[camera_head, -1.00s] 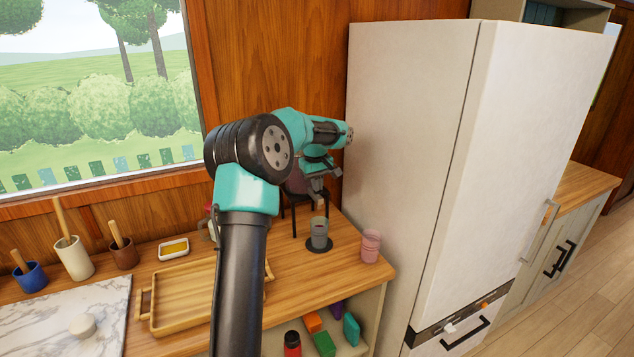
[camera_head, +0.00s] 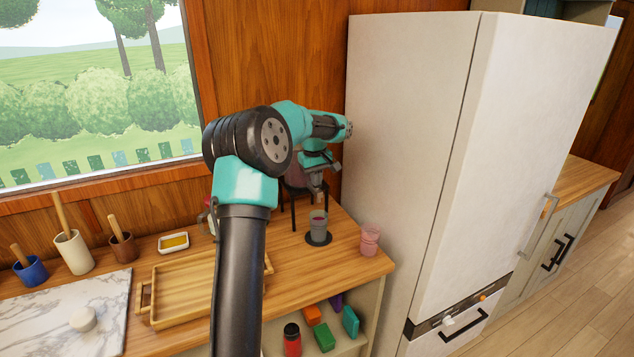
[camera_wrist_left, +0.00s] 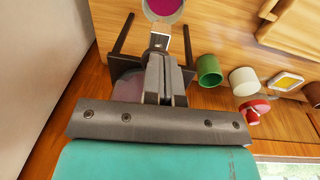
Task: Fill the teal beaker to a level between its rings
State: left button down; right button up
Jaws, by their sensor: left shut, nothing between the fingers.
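The beaker (camera_head: 319,230), greyish teal in the head view, stands upright on a round black coaster (camera_head: 319,240) near the counter's right end. Magenta liquid shows inside it at the top of the left wrist view; its rim (camera_wrist_left: 148,14) is cut off there. Its rings are too small to tell. A dark-legged dispenser stand (camera_head: 293,212) is behind it, partly hidden by my arm. My left gripper (camera_head: 318,192) is shut and empty, above the beaker at the dispenser's front. In the wrist view its closed fingers (camera_wrist_left: 164,62) are by a pale tap piece (camera_wrist_left: 160,42). My right gripper is not in view.
A pink cup (camera_head: 370,240) stands right of the beaker, near the tall white fridge (camera_head: 410,130). A wooden tray (camera_head: 185,292) lies left of my arm. Several pots, including a blue one (camera_head: 31,272), line the window side. The marble slab (camera_head: 50,308) is at left.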

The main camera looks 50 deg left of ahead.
pick_arm(q)
notch_tip(320, 180, up, 13)
jog(key=shift+s, duration=0.4)
jog(key=shift+f, duration=0.1)
